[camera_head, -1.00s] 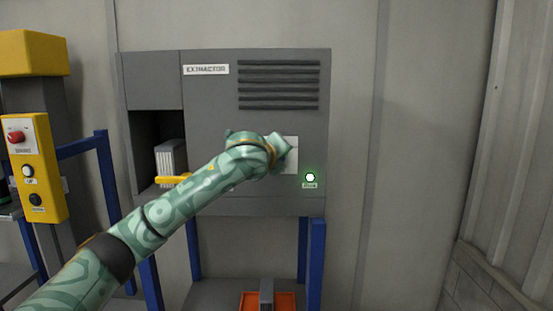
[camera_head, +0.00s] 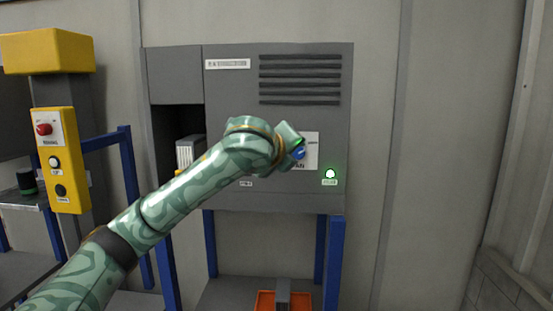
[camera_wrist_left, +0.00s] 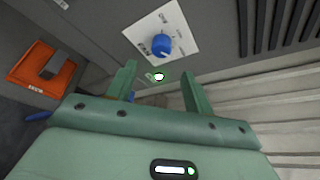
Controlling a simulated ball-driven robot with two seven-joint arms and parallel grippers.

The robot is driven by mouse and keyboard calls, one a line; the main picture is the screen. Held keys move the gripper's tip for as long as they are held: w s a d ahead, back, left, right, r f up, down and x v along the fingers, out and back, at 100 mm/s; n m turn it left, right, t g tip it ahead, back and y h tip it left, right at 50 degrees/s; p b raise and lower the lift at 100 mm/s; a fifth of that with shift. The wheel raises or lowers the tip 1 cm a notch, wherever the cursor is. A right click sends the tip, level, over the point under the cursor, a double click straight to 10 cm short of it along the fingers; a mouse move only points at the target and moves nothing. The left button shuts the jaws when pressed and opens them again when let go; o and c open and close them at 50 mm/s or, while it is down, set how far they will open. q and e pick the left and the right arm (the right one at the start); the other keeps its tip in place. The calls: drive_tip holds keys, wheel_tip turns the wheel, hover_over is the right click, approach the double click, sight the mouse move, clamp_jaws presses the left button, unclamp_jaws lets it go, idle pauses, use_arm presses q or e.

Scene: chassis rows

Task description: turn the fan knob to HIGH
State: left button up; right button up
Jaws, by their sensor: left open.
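The blue fan knob (camera_head: 299,153) sits on a white label plate (camera_head: 312,140) on the front of the grey extractor cabinet. In the head view my left gripper (camera_head: 290,141) is in front of the plate's left part and partly hides knob and plate. In the left wrist view the knob (camera_wrist_left: 161,45) stands whole on its plate (camera_wrist_left: 178,25), with a small pale mark on it; the setting it points to is too small to read. My left gripper (camera_wrist_left: 159,72) is open and empty, its two fingers apart, with the knob ahead of the fingertips and not between them. My right gripper is not in view.
A lit green lamp (camera_head: 330,174) is right of and below the plate. Vent slats (camera_head: 300,80) are above. An open bay with a grey block (camera_head: 185,152) is at the left. A yellow control post (camera_head: 62,160) stands further left. An orange bin (camera_head: 267,301) is below.

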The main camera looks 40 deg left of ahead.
use_arm(q)
drive_tip(key=v, duration=0.8)
drive_tip(key=shift+s+b, duration=0.3)
drive_tip(key=shift+d+f, duration=0.1)
drive_tip(key=shift+f, duration=0.05)
